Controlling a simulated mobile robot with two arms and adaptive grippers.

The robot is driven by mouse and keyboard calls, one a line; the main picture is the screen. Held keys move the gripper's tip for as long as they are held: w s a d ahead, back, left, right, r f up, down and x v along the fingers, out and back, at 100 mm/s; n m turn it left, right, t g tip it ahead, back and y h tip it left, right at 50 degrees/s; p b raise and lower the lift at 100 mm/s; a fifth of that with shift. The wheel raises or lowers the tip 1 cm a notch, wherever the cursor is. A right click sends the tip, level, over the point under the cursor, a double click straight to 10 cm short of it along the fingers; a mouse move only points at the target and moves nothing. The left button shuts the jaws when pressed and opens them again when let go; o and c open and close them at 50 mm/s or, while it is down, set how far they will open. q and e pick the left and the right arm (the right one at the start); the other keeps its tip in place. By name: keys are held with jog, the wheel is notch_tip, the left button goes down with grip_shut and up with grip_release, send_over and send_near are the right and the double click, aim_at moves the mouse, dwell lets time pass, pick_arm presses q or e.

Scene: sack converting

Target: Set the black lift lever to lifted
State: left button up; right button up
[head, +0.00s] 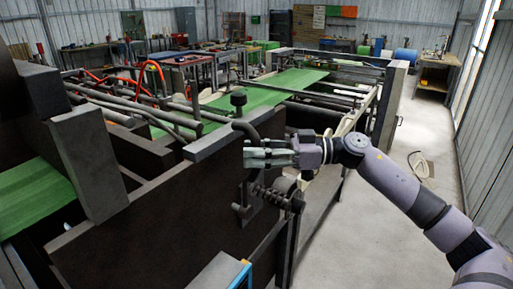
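A black lever with a round knob (238,99) stands upright at the top edge of the machine's dark side panel (165,225). A bent dark bar runs beside its foot. My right gripper (249,153) comes in from the right, its grey-green fingers pointing left, just below and to the right of the knob. It appears apart from the knob. The fingers lie close together in this view, and their gap is not clear. The lever's lower end is partly hidden by the gripper. My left gripper is not in view.
Below the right gripper, a spring-like rod and bracket (270,197) stick out from the panel. A green belt (270,88) runs through the machine. A blue-edged box (222,272) is at the bottom.

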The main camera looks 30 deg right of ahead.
jog(key=shift+c, duration=0.6)
grip_shut()
dwell(0.3)
